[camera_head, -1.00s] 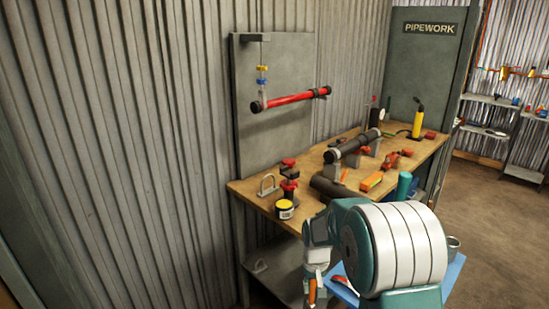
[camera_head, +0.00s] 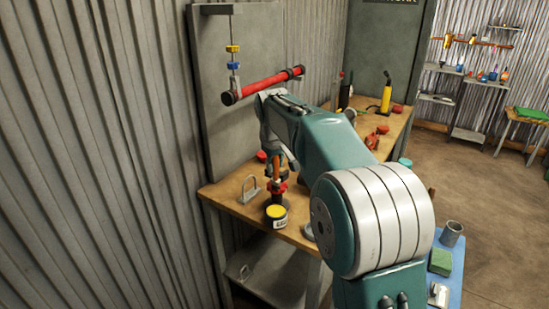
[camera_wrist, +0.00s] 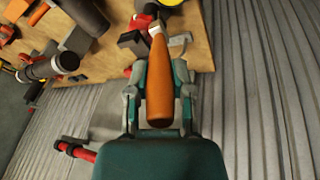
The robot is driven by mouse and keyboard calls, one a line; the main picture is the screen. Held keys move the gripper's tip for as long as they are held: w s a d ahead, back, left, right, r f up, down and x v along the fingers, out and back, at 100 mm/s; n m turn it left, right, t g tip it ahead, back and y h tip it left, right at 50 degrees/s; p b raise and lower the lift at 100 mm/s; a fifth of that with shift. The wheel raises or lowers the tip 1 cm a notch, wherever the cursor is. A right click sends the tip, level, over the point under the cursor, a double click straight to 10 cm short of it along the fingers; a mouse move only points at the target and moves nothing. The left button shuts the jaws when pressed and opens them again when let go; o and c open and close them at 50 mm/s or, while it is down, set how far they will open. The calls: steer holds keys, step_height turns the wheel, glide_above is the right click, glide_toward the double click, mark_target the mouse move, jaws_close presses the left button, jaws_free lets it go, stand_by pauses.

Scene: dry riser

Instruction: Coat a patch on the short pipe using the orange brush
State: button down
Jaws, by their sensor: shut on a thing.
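My gripper (camera_head: 274,152) is shut on the orange brush (camera_wrist: 164,85); its handle fills the space between the fingers in the wrist view. In the head view a bit of the orange handle (camera_head: 277,166) shows below my fingers, pointing down. The bristles cannot be made out. Below it stands a red and black fitting (camera_head: 278,192), with a tin (camera_head: 276,217) with a yellow top in front. The wrist view shows a thick dark pipe (camera_wrist: 85,14) and a black pipe with silver bands (camera_wrist: 50,66); which is the short pipe I cannot tell.
A red pipe (camera_head: 265,84) is mounted on the grey wall panel, close behind my arm. A metal U-shaped bracket (camera_head: 248,190) stands on the wooden bench (camera_head: 222,195). A blue surface (camera_head: 446,288) at right holds a green block (camera_head: 440,262) and a grey cup (camera_head: 452,233).

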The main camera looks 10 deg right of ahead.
mark_target(275, 183)
steer(key=f, duration=0.6)
steer(key=shift+a, duration=0.35)
steer(key=shift+d, duration=0.55)
steer(key=shift+a, duration=0.35)
steer(key=shift+d+f, duration=0.2)
steer(key=shift+f, duration=0.05)
steer(key=shift+a+f, duration=0.1)
steer(key=shift+f, duration=0.15)
stand_by(0.6)
